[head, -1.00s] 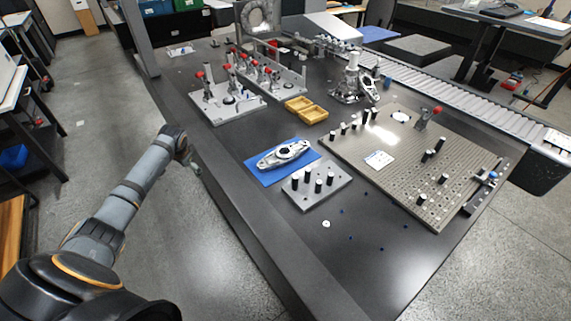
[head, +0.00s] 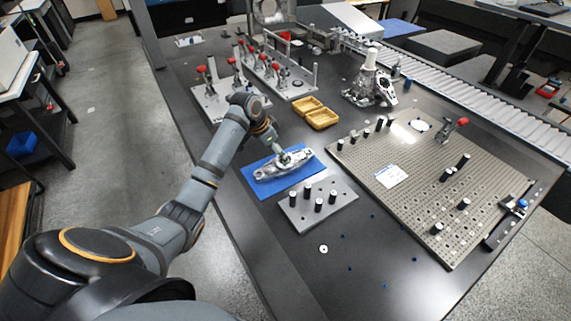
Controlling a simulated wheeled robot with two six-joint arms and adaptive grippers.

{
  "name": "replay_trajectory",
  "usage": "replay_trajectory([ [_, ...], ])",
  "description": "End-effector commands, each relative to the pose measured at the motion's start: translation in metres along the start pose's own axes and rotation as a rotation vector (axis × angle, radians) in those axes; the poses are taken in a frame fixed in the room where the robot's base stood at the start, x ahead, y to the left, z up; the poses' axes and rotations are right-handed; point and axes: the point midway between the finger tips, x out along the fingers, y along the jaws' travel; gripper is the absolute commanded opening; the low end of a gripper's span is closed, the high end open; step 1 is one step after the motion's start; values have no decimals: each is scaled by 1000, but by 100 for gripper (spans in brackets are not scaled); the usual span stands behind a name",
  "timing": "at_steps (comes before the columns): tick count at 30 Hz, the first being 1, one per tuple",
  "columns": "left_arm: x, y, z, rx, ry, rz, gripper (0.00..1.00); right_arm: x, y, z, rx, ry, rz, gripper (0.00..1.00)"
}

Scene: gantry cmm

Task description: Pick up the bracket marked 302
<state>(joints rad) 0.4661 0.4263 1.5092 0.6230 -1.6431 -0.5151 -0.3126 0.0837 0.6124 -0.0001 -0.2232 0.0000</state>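A silver elongated bracket (head: 272,172) lies on a blue mat (head: 309,174) near the middle of the dark table. No number on it is readable. My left gripper (head: 283,155) is at the bracket's upper middle, pointing down at it. The fingers are small and blend with the metal, so I cannot tell whether they touch or grip it. Part of the bracket is hidden behind the gripper. Another silver part (head: 384,91) is at a post-like fixture farther back; its marking is also unreadable. My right gripper is not in view.
A grey plate with black pegs (head: 297,214) stands just in front of the mat. Yellow trays (head: 317,113) and red-handled clamp fixtures (head: 210,98) are behind it. A large perforated plate (head: 405,205) is at right.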

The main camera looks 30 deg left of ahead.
Motion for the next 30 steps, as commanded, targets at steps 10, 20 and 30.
replay_trajectory([
  [10,27,5,-2,-1,-1,3,95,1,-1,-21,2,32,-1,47],
  [20,63,6,-4,0,-1,-3,95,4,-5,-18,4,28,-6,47],
  [30,63,6,-4,0,-1,-2,69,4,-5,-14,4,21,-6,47],
])
